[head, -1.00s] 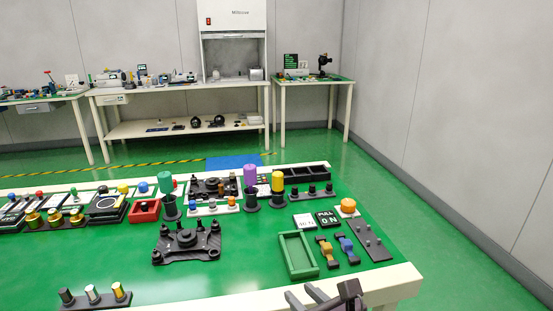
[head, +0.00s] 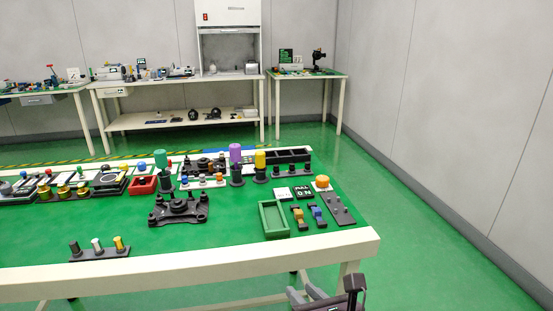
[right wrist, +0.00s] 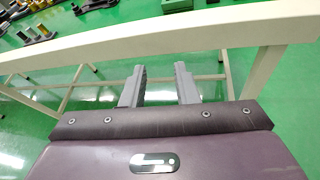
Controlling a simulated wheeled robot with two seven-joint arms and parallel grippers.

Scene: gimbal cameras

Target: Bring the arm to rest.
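My right gripper (head: 318,290) is at the bottom of the head view, in front of the near edge of the green-topped table (head: 215,235) and below its top. In the right wrist view, its two grey fingers (right wrist: 160,88) stand apart with nothing between them, so it is open and empty. Green floor and the table's white legs show past the fingertips. The gripper appears clear of the table. My left gripper is not in the views.
The table's white front edge (head: 190,268) and a leg (head: 348,280) are close to my right gripper. A green tray (head: 273,219), a black fixture (head: 180,208) and a peg holder (head: 99,253) stand on the table. Floor at the right (head: 440,270) is free.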

